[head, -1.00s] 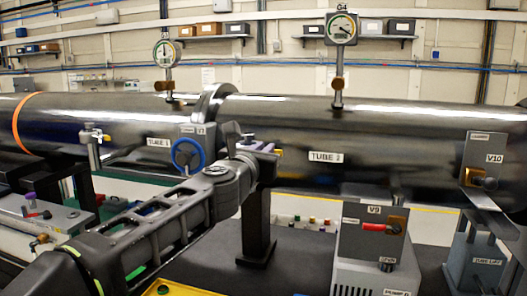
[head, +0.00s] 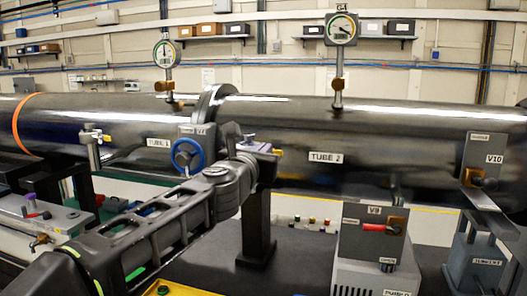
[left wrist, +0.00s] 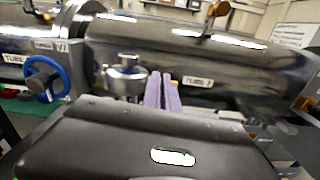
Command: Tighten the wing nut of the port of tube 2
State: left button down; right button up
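Tube 2 (head: 420,135) is the long dark pipe on the right, labelled TUBE 2. My left gripper (head: 262,149) reaches up to its left end, beside the flange. The left wrist view shows its two purple fingers (left wrist: 162,92) almost together, with a narrow gap. A silver round fitting (left wrist: 125,76) stands just left of the fingers. A small yellow piece (head: 277,152) shows just right of the fingers in the head view. It may be the wing nut, which is otherwise hidden. I cannot tell whether the fingers hold it. My right gripper is not in view.
A blue handwheel (head: 188,157) is close left of my wrist. Tube 1 (head: 60,118) has a fitting with a yellow lever (head: 106,139). Valve box V9 (head: 372,232) stands on a pump at right, and V10 (head: 484,160) is farther right. Dial gauges rise above the tubes.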

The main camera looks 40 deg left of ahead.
pick_arm(q)
jog(key=shift+m, duration=0.3)
dwell(0.7)
jog(key=m, duration=0.3)
jog(key=d+m+p, duration=0.1)
jog(key=m, duration=0.3)
jog(key=f+m+p, duration=0.1)
jog(key=m, duration=0.3)
jog(key=shift+w+d, duration=0.2)
jog(key=shift+w, duration=0.05)
notch_tip(320, 180, down, 2)
jog(key=m+p, duration=0.2)
jog(key=m, duration=1)
jog(key=shift+f, duration=0.1)
jog(key=c, duration=1.9)
grip_release()
